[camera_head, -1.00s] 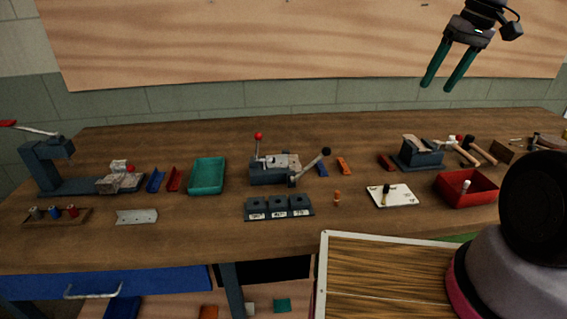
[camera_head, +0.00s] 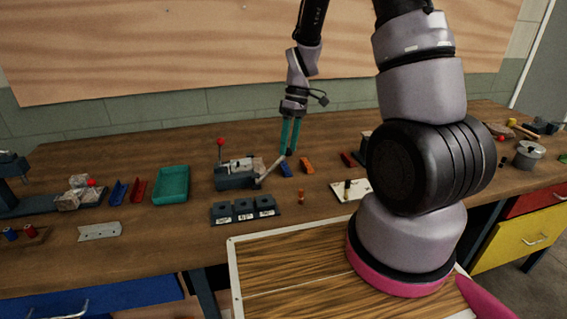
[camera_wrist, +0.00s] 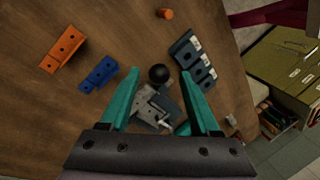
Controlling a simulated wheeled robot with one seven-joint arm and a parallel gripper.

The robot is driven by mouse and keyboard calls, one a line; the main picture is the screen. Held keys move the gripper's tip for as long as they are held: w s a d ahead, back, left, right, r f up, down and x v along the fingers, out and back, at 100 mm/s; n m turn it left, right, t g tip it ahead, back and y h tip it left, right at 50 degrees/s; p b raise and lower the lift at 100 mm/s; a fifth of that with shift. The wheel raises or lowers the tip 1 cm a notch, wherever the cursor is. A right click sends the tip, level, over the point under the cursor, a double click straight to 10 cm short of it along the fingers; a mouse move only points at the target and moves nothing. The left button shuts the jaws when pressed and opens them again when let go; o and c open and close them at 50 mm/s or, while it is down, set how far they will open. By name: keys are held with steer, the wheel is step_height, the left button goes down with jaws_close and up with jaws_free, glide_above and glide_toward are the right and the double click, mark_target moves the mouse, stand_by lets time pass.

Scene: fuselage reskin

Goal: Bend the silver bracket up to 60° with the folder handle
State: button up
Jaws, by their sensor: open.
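The folder (camera_head: 236,179) stands mid-bench, with a red-knobbed lever (camera_head: 221,156) upright at its left. Its handle (camera_head: 269,173) slants up to the right toward my gripper. In the wrist view the handle's black knob (camera_wrist: 158,74) appears between my open green fingertips (camera_wrist: 160,76); contact is not clear. My gripper also shows in the head view (camera_head: 289,149), pointing down at the handle's end. A pale silver piece (camera_wrist: 148,106) lies on the folder; I cannot tell its bend angle. Another silver strip with holes (camera_head: 100,231) lies at the front left.
A blue bracket (camera_head: 286,170) and an orange bracket (camera_head: 307,165) lie close right of the handle. A dark labelled block row (camera_head: 243,211) sits in front of the folder. A green tray (camera_head: 171,186) is to its left. A small orange peg (camera_head: 301,197) stands nearby.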

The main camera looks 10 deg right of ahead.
mark_target(288, 155)
steer(key=x, duration=0.5)
steer(key=shift+s+f, duration=0.1)
steer(key=shift+f, duration=0.3)
jaws_close()
stand_by(1.0)
